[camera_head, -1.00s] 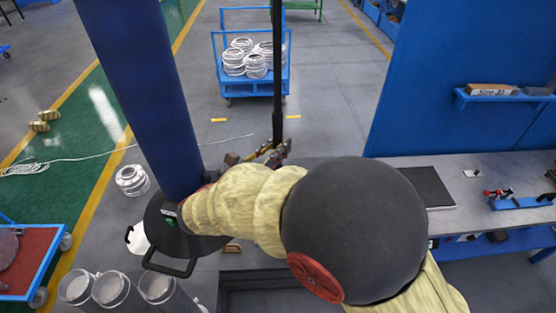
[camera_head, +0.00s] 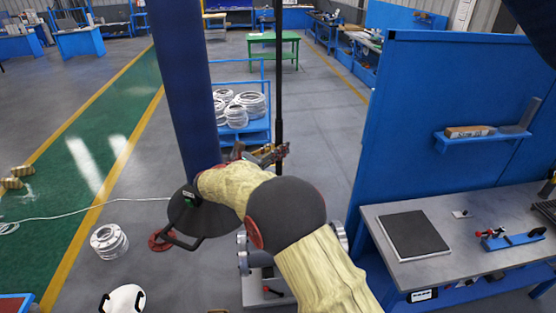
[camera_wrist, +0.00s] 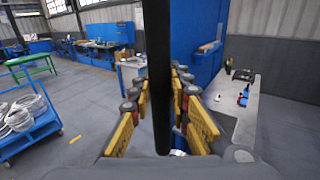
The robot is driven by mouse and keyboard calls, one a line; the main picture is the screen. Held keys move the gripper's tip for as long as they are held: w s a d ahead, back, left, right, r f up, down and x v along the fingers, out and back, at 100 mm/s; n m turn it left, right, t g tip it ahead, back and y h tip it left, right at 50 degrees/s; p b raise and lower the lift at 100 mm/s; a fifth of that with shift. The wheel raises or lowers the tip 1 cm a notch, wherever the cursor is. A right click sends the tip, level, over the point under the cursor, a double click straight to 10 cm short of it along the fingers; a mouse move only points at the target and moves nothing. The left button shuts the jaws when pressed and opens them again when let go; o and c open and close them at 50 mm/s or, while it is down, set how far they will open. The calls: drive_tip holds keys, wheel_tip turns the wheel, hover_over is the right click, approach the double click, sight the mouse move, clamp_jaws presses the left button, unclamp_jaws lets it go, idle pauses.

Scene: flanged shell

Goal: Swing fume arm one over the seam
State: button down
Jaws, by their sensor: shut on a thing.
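A thick blue duct (camera_head: 185,80) comes down from above to a round black hood (camera_head: 202,216) with a loop handle and a small green label; it looks like a fume arm, but no number is readable. My gripper (camera_head: 272,155) is right of the duct, shut on a thin black upright pole (camera_head: 279,80). In the wrist view the pole (camera_wrist: 158,60) stands between the fingers of my gripper (camera_wrist: 161,88). Whether the pole joins the hood cannot be told. A grey flanged metal part (camera_head: 243,252) is partly hidden behind my arm; no seam is visible.
A blue cart (camera_head: 258,130) with white rings stands behind the pole. A workbench (camera_head: 425,268) and a blue partition (camera_head: 395,140) are at right. A ringed part (camera_head: 108,241) and a white object (camera_head: 122,299) are at lower left. Open floor lies beyond.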

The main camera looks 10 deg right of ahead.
drive_tip(key=w+d, duration=0.4)
drive_tip(key=w, duration=0.7)
drive_tip(key=shift+d+r, duration=0.25)
drive_tip(key=shift+d, duration=0.05)
drive_tip(key=c, duration=1.9)
unclamp_jaws()
drive_tip(key=shift+a+f, duration=0.1)
drive_tip(key=shift+o, duration=1.1)
drive_tip(key=shift+f, duration=0.1)
drive_tip(key=v, duration=1.1)
drive_tip(key=shift+s+a, duration=0.25)
drive_tip(key=shift+s, duration=0.1)
